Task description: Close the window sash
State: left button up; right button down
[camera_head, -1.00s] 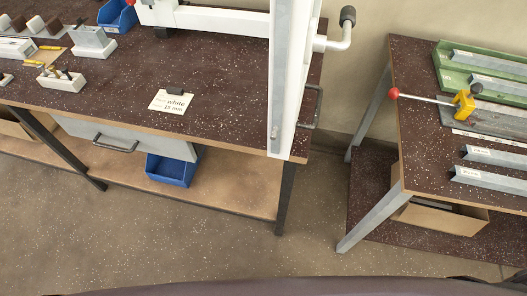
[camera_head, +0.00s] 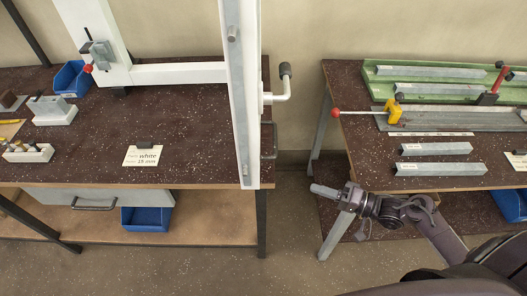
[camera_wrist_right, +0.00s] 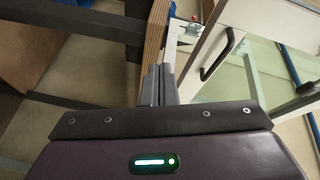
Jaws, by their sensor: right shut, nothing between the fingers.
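The window sash (camera_head: 238,100) stands nearly edge-on at the right end of the left bench, as a tall white and grey upright. A white lever with a black knob (camera_head: 285,72) sticks out on its right, and a dark bar handle (camera_head: 272,140) shows lower down. The fixed white frame (camera_head: 180,73) runs left from it. My right gripper (camera_head: 318,189) is shut and empty, right of the sash's lower end and apart from it. In the right wrist view its fingers (camera_wrist_right: 160,85) point past the bench edge, with a dark bar handle (camera_wrist_right: 218,56) on a white member beside them. My left gripper is out of view.
The left bench (camera_head: 100,160) carries a white label card (camera_head: 142,156) and small blocks. The right bench (camera_head: 350,110) holds metal profiles and a yellow clamp (camera_head: 393,111). A floor gap lies between the benches. A blue bin (camera_head: 146,218) stands on the lower shelf.

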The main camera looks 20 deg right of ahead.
jog(key=s+a+r+n+g+y+p, duration=0.1)
jog(key=s+a+r+g+y, duration=0.15)
jog(key=r, duration=0.65)
jog(key=s+a+r+g+y+p, duration=0.1)
jog(key=s+r+g+y, duration=0.2)
jog(key=r, duration=0.6)
jog(key=p+x, duration=0.4)
jog(key=x, duration=1)
jog(key=shift+p, duration=0.3)
jog(key=shift+w+f, duration=0.1)
